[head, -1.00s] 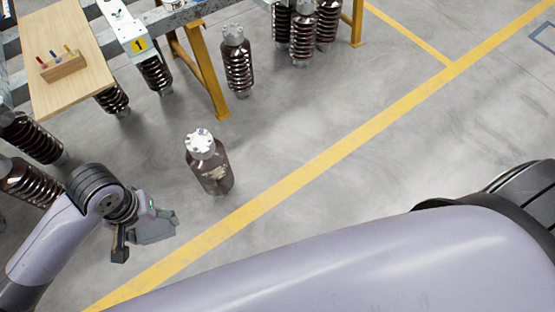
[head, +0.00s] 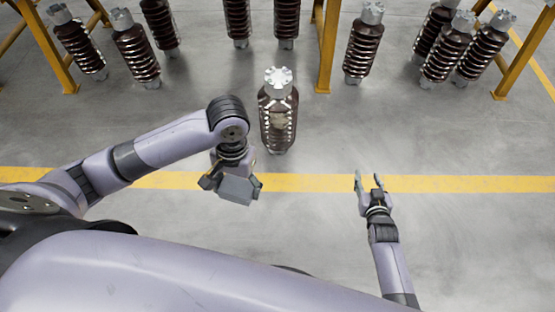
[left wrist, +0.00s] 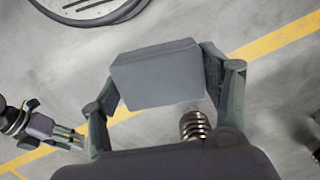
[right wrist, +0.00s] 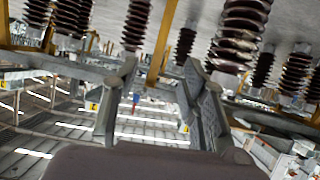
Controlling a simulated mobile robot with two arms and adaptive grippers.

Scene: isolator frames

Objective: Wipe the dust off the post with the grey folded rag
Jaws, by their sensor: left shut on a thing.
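The post (head: 265,112) is a dark brown ribbed insulator with a grey metal cap, standing upright on the floor near the middle of the head view. A pale dusty patch (head: 279,120) shows on its front. My left gripper (head: 231,184) is shut on the grey folded rag (head: 236,190), to the left of the post and apart from it. The rag also fills the space between the fingers in the left wrist view (left wrist: 157,76). My right gripper (head: 369,183) is open and empty, to the right of the post over the yellow line.
Several similar brown insulators (head: 363,45) stand behind the post, around yellow frame legs (head: 326,50). A yellow floor line (head: 310,183) runs across in front of the post. The grey floor around the post is clear.

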